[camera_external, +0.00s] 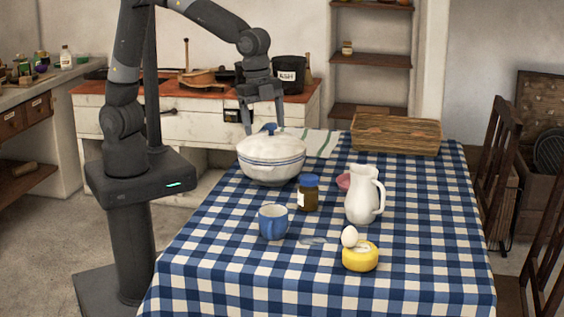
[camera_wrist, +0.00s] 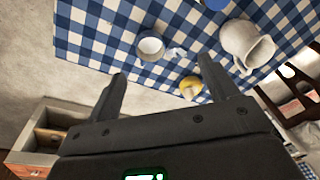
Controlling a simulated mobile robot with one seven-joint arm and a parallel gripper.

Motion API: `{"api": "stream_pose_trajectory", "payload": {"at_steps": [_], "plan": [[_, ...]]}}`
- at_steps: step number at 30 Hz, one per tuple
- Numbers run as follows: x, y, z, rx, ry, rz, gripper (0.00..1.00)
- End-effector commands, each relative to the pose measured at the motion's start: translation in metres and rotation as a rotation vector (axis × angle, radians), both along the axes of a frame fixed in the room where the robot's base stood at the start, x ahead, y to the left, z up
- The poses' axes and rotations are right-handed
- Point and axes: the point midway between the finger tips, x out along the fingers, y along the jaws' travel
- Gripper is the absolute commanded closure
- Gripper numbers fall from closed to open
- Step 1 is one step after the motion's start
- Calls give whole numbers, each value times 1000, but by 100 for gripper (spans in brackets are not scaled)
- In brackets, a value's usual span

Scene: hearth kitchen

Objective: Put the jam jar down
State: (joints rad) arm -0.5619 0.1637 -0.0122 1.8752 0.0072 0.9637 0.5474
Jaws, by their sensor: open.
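The jam jar (camera_external: 308,193), brown with a blue lid and a pale label, stands upright on the checked tablecloth, right of the blue mug and left of the white pitcher. In the wrist view a blue round shape cut by the top edge looks like the jar's lid (camera_wrist: 215,3). My gripper (camera_external: 264,116) is open and empty, raised at the far left of the table, by the tureen's lid and apart from the jar. Its fingers (camera_wrist: 165,88) also show spread in the wrist view, with nothing between them.
A white lidded tureen (camera_external: 271,160) stands behind the jar. The front cloth is clear.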

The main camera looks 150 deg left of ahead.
Motion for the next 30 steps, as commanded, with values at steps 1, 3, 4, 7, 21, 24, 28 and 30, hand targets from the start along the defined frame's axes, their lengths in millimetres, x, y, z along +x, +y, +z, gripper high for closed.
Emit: {"api": "stream_pose_trajectory", "payload": {"at_steps": [1, 3, 4, 7, 21, 24, 28, 30], "plan": [[-5, -23, 14, 9, -22, -8, 21], [-13, -51, 28, 15, -48, -8, 21], [-18, -62, 33, 18, -60, -9, 21], [-34, -99, 49, 22, -100, -10, 21], [-143, -233, 74, -22, -297, -18, 21], [-165, -250, 71, -41, -332, -19, 21], [-185, -262, 65, -62, -361, -20, 21], [-191, -266, 63, -69, -370, -19, 21]]}}
